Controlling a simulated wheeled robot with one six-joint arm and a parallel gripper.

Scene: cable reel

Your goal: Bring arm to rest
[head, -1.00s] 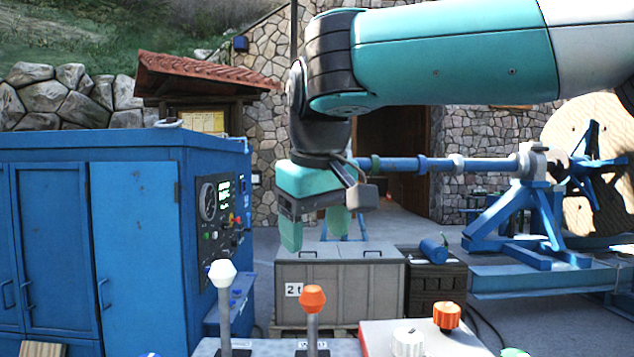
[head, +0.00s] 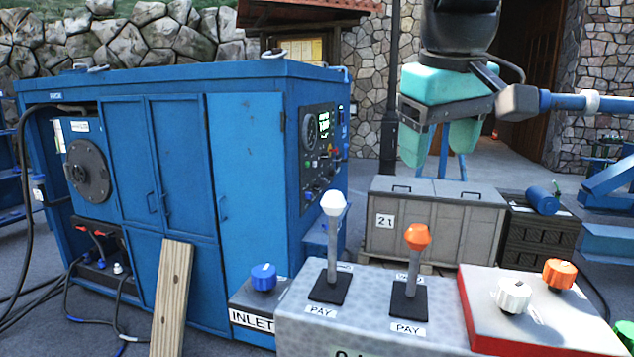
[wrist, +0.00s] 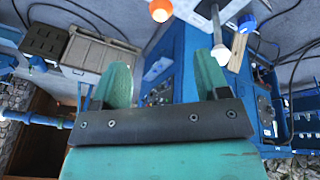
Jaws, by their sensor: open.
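My gripper (head: 437,145) hangs at the upper right of the head view, its two green fingers pointing down and apart. It is open, with nothing seen between the fingers. In the head view it appears above and in front of the grey crate marked 2t (head: 430,225). The wrist view also shows my gripper (wrist: 163,82) with its fingers spread and empty. The control console (head: 375,320) stands in front, with a white-knobbed lever (head: 333,235) and an orange-knobbed lever (head: 414,270), both roughly upright. My gripper looks clear of both levers.
A large blue cabinet (head: 255,190) with a gauge panel stands left of my gripper. A wooden plank (head: 172,297) leans before it. A blue inlet knob (head: 264,277), a white knob (head: 513,295) and an orange knob (head: 560,273) sit on the consoles. A dark crate (head: 540,235) stands at right.

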